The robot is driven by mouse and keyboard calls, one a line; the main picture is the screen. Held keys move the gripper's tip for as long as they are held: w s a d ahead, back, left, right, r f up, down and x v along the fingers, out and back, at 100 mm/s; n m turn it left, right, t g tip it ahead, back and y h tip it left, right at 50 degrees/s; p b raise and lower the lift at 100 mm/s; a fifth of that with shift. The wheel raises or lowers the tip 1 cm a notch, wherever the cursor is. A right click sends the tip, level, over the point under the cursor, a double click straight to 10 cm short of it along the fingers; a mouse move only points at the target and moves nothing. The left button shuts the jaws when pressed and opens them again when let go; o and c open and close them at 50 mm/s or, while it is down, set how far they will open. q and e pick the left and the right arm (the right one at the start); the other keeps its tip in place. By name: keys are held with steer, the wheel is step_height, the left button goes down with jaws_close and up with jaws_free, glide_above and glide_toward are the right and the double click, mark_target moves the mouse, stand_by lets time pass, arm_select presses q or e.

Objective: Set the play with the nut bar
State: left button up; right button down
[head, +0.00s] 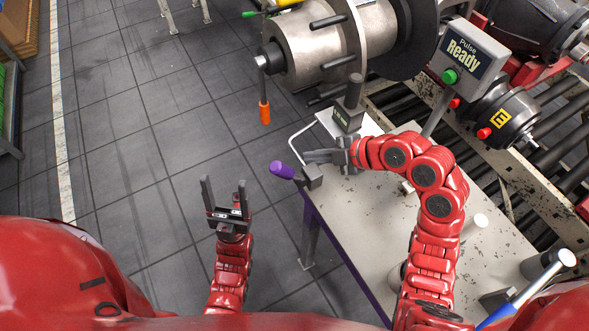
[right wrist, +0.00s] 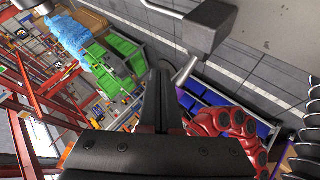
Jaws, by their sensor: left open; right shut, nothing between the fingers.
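A bar with an orange grip (head: 264,112) hangs down at the outer end of the large steel hub (head: 305,50); I take it for the nut bar. A green-tipped rod (head: 251,14) shows above it. My left gripper (head: 224,186) is open and empty, over the floor below and left of the bar. My right gripper (head: 308,157) is shut and empty at the table's far left corner, beside a purple-handled lever (head: 282,170) with a grey block. I cannot tell if they touch. In the right wrist view its dark fingers (right wrist: 160,98) are together.
A small gauge box (head: 348,115) with a display stands at the back of the worn table (head: 385,235). A panel reading "Pulse Ready" (head: 466,52) has a green button. A blue-handled hammer (head: 530,290) lies front right. Rollers run along the right.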

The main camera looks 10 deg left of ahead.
steer(key=shift+w+d+r+b, duration=0.25)
steer(key=shift+w+d+r, duration=0.2)
steer(key=shift+d, duration=0.15)
steer(key=shift+w+d+r+b, duration=0.25)
steer(key=shift+w+d+r, duration=0.15)
steer(key=shift+d, duration=0.2)
steer(key=shift+f, duration=0.1)
